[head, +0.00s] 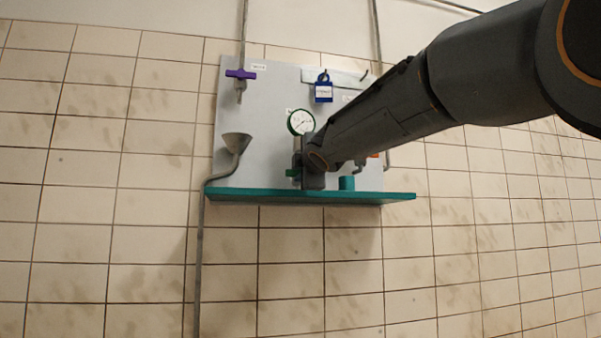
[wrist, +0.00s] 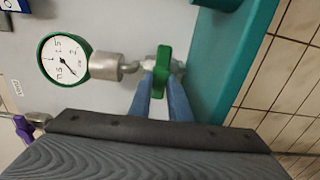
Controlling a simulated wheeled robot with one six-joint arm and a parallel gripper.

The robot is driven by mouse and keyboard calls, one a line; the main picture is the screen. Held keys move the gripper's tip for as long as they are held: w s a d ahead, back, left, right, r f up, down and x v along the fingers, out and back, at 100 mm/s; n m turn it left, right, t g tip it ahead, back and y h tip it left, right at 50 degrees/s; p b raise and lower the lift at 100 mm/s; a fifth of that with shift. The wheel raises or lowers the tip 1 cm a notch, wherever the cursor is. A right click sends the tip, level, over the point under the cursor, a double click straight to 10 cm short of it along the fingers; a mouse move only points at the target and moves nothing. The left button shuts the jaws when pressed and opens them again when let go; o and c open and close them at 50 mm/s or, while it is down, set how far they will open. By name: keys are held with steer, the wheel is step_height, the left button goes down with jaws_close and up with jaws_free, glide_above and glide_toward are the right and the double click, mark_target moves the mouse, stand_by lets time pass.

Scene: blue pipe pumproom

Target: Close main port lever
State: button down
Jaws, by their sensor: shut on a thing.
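A green lever (wrist: 163,70) sits on a metal valve fitting (wrist: 108,67) beside the round gauge in the wrist view. My gripper (wrist: 160,92) has its two blue fingers shut on this lever, one on each side. In the head view the green lever (head: 291,173) shows just left of my gripper (head: 301,178), low on the grey panel below the gauge. My wrist hides part of the valve there. The label that would name the port is not readable.
A green-rimmed gauge (head: 301,122) is above the valve. A purple lever (head: 240,74), a funnel (head: 237,142) and a blue padlock-like tag (head: 323,90) are on the panel. A teal shelf (head: 260,196) juts out just below my gripper. My arm covers the panel's right side.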

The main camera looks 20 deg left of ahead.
stand_by(0.3)
steer(key=c, duration=1.6)
jaws_free()
steer(key=shift+c, duration=0.2)
steer(key=shift+s, duration=0.1)
steer(key=b+v, duration=0.2)
steer(key=v, duration=0.5)
steer(key=shift+s+b, duration=0.3)
steer(key=shift+s, duration=0.05)
steer(key=shift+d, duration=0.1)
